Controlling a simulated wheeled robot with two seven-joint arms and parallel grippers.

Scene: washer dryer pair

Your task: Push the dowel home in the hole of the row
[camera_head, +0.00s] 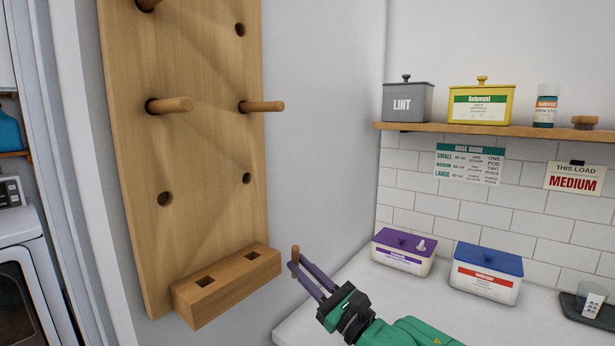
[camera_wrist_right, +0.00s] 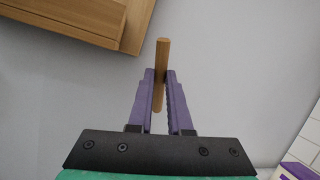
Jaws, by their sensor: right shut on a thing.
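My right gripper (camera_head: 296,266) is shut on a wooden dowel (camera_head: 296,253), to the right of the peg board's lower end. In the right wrist view the dowel (camera_wrist_right: 161,75) stands between the purple fingers (camera_wrist_right: 160,88) and sticks out past them. The wooden peg board (camera_head: 200,150) is on the wall at the left. It has several round holes. Two empty ones form a row, a left hole (camera_head: 165,199) and a right hole (camera_head: 247,178). The row above holds two dowels, left (camera_head: 170,105) and right (camera_head: 262,106). My left gripper is not in view.
A wooden block (camera_head: 228,287) with two square openings juts out at the board's foot; the board's lower edge also shows in the wrist view (camera_wrist_right: 90,20). A counter holds a purple-lidded box (camera_head: 403,252) and a blue-lidded box (camera_head: 486,272). A shelf (camera_head: 480,129) is above. Space before the board is clear.

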